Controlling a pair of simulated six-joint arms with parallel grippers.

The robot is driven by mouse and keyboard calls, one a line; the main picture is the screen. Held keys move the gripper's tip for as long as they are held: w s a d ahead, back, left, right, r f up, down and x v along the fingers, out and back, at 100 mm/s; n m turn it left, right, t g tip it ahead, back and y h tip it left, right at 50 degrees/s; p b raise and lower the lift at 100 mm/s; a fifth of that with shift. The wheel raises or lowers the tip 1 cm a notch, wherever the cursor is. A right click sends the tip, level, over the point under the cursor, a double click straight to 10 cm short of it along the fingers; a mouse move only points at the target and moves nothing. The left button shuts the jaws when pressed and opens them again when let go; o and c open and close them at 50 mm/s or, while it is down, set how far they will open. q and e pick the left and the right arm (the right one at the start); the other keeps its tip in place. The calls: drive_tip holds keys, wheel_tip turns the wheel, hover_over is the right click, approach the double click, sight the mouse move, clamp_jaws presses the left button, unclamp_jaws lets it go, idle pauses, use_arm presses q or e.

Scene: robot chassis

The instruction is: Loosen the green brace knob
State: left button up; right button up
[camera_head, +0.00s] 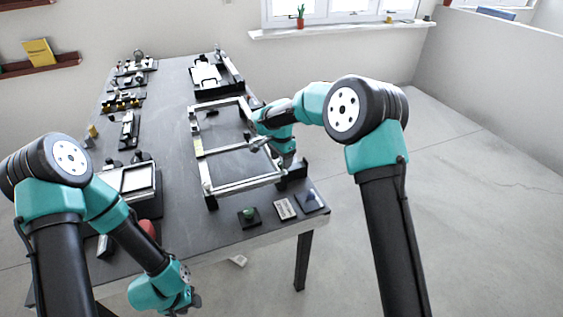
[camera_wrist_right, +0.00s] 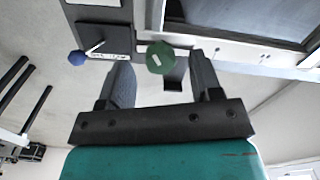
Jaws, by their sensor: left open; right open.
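The green knob (camera_wrist_right: 160,57), with a white mark on its face, shows in the right wrist view at the edge of a pale frame. My right gripper (camera_wrist_right: 163,86) is open, with one finger on each side of the knob's line; I cannot tell whether either touches it. In the head view my right gripper (camera_head: 288,165) is low at the near right corner of the pale chassis frame (camera_head: 245,185), and the knob is hidden there. My left gripper (camera_head: 193,301) is open, low in front of the table, at the bottom of the picture.
A blue ball-ended lever (camera_wrist_right: 77,58) is left of the knob in the wrist view. On the table (camera_head: 175,190), a green button (camera_head: 249,214) on a black pad and a small labelled plate (camera_head: 285,209) lie near the front edge. Parts line the left side.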

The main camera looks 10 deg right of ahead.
drive_tip(key=shift+f, duration=0.75)
drive_tip(key=shift+c, duration=0.3)
drive_tip(key=c, duration=0.9)
